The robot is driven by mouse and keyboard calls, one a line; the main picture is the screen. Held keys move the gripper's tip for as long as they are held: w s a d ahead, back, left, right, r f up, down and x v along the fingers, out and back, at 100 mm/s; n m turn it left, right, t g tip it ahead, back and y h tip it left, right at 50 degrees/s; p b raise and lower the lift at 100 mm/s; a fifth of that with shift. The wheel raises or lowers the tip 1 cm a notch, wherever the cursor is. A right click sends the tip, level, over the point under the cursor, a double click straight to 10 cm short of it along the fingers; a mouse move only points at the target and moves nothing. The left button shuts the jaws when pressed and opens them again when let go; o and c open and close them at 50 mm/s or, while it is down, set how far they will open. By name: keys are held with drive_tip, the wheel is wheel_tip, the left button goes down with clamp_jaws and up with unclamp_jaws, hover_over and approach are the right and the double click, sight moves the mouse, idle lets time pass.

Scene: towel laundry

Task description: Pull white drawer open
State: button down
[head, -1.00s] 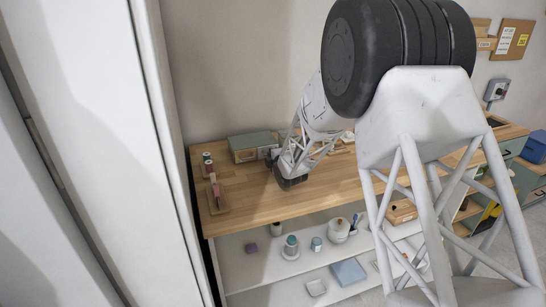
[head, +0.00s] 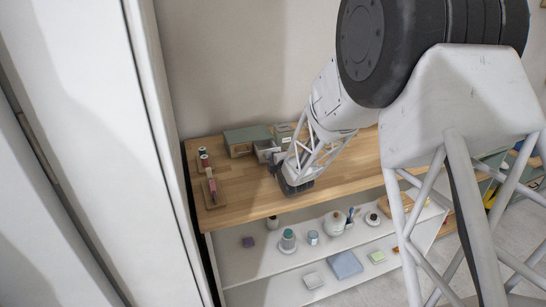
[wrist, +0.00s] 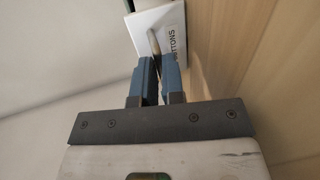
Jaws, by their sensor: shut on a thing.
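The wooden bench top (head: 235,194) is clear in front of the unit. A wooden tray with thread spools (head: 205,162) lies at the left. White shelves (head: 235,268) below hold jars and boxes. A wall stands close behind.

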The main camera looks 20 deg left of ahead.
drive_tip(key=shift+s+d+f, duration=0.1)
drive_tip(key=shift+s, duration=0.1)
drive_tip(key=c, duration=1.2)
unclamp_jaws()
drive_tip(key=shift+c, duration=0.2)
drive_tip(key=shift+d, duration=0.1)
drive_tip(key=shift+v, duration=3.8)
